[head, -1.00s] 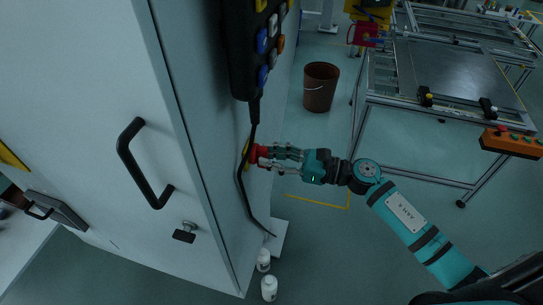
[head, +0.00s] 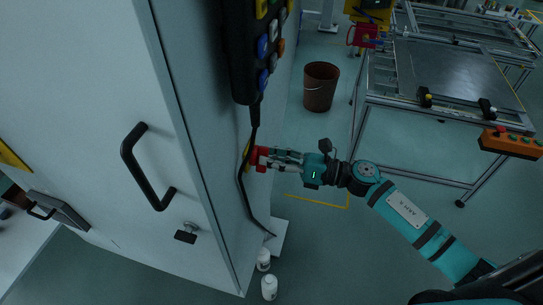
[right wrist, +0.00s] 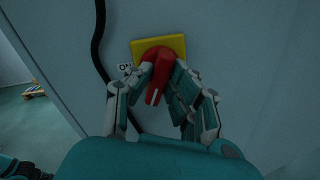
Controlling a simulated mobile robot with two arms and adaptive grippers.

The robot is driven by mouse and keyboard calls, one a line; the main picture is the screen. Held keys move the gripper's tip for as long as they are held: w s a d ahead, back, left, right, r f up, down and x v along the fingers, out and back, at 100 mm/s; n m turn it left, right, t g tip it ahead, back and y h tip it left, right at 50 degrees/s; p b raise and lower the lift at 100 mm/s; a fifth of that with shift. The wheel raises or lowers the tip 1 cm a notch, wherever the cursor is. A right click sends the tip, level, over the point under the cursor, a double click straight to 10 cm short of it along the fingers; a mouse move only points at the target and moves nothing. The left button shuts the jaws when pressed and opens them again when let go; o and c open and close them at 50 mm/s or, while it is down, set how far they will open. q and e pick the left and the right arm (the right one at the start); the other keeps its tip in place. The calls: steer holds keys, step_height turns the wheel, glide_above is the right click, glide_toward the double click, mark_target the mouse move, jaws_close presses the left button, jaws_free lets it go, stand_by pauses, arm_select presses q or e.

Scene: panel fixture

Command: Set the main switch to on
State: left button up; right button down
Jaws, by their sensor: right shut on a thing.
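The main switch is a red rotary handle (right wrist: 157,68) on a yellow plate (right wrist: 174,44), fixed to the side wall of the grey cabinet. In the right wrist view the handle's end with a white mark points down, slightly left, and an "ON" label (right wrist: 125,68) sits left of the plate, partly covered by a finger. My right gripper (right wrist: 158,88) is shut on the red handle, one finger on each side. In the head view the switch (head: 259,158) shows at the tips of my right gripper (head: 268,158). My left gripper is not in view.
A black pendant (head: 255,55) with coloured buttons hangs above the switch, and its cable (head: 240,185) runs down close beside it. A brown bucket (head: 320,87) and a metal frame table (head: 450,80) stand to the right. White bottles (head: 269,287) stand by the cabinet's base.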

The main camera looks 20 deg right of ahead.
steer(key=m+p, duration=0.5)
steer(key=m, duration=0.7)
steer(key=shift+r+m, duration=0.1)
steer(key=shift+m, duration=0.3)
stand_by(0.3)
steer(key=c, duration=1.2)
jaws_free()
steer(key=shift+c, duration=0.2)
steer(key=v, duration=1.2)
